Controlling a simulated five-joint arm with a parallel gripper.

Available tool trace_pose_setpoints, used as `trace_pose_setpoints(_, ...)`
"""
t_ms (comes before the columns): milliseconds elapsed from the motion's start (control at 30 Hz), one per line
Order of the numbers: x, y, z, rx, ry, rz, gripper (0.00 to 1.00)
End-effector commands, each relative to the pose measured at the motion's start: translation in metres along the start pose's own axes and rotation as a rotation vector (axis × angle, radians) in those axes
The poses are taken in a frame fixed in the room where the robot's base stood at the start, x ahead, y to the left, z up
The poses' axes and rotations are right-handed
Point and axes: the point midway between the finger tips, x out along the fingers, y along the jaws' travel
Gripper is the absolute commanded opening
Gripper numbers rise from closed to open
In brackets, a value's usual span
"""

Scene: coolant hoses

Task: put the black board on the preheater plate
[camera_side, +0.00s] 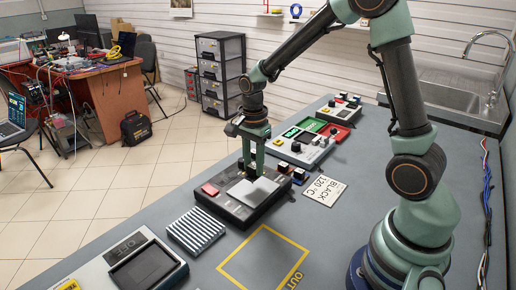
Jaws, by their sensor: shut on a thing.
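My gripper (254,174) points down over a dark box-shaped unit (215,206) in the middle of the bench. Its fingers are shut at the light grey flat piece (254,191) on top of this unit; the exact contact is too small to make out. The unit has a red patch at its left. A unit marked OFF (120,254), with a dark flat plate (143,269) on its top, stands at the front left. I cannot clearly pick out a black board. A card reading BLACK 120 °C (325,190) lies right of the dark unit.
A ribbed grey block (195,230) lies between the two units. A yellow outline marked OUT (262,259) is on the bare bench in front. Control boxes (305,147) and green and red trays (334,131) stand behind. Cables (486,200) run along the right edge.

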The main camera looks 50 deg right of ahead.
Motion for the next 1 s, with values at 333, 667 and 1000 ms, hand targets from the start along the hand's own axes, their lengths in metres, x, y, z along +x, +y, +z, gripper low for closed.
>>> trace_pose_setpoints(333, 0.041, 0.001, 0.0, 0.0, 0.0, 0.003, 0.0)
trace_pose_setpoints(667, 0.043, 0.0, 0.0, 0.0, 0.0, 0.001, 0.0)
trace_pose_setpoints(1000, 0.045, 0.0, 0.0, 0.0, 0.0, 0.001, 0.66)
